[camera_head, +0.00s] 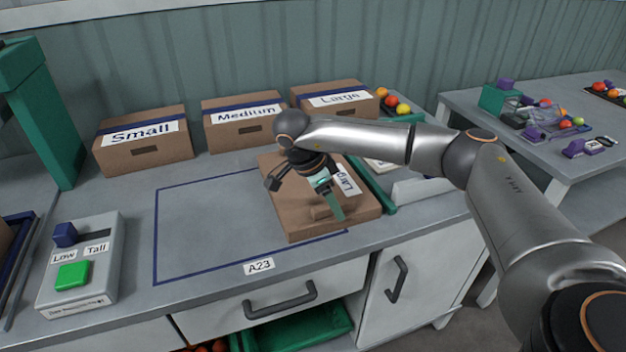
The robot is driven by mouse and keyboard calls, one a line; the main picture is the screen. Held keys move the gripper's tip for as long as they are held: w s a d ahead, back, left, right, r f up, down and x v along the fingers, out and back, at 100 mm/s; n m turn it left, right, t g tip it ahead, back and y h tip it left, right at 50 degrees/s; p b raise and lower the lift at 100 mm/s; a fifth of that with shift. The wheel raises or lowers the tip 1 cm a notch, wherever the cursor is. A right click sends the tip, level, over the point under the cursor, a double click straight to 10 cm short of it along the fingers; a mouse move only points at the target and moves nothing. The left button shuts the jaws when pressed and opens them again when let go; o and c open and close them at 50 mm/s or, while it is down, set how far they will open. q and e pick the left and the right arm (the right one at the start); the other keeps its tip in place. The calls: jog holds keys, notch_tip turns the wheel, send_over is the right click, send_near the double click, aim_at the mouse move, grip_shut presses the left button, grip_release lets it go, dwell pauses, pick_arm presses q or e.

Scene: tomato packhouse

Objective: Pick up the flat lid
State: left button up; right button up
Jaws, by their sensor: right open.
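The flat lid (290,218) is a brown cardboard piece lying on the grey worktop, over the right end of the blue outlined area. A white label on it is partly hidden by my right arm. My right gripper (330,203) points down over the lid's middle, its fingers open beside a small raised brown part. I cannot tell whether the fingers touch the lid. My left gripper is not in view.
Boxes marked Small (142,157), Medium (240,134) and Large (335,112) stand along the back wall. A control box (95,285) with a green button stands at the left. The outlined area left of the lid is clear. A second table (555,165) at the right holds tomatoes and tools.

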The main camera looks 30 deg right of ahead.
jog(key=shift+f, duration=0.15)
grip_shut()
dwell(0.6)
